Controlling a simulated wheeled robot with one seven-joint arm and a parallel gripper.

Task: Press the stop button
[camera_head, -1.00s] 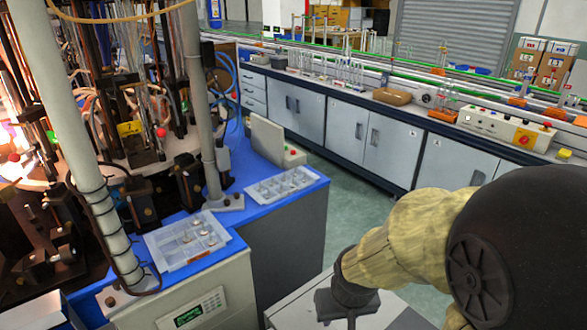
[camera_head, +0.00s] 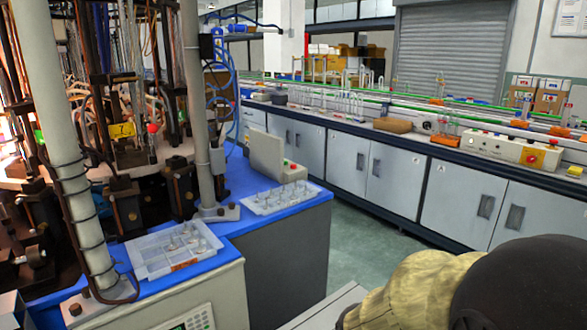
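A beige control box (camera_head: 265,155) stands on the blue-topped bench of the machine, left of centre. A large red knob (camera_head: 532,157) on a yellow plate is on a long beige panel on the back counter. My arm fills the lower right corner, with a yellowish sleeve and a dark round joint. My gripper is not in view.
Two clear compartment trays, a near one (camera_head: 150,256) and a farther one (camera_head: 262,207), lie on the blue bench top (camera_head: 232,228). A grey post (camera_head: 75,190) stands at the left before the machine. Green floor (camera_head: 362,250) lies free between bench and cabinets.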

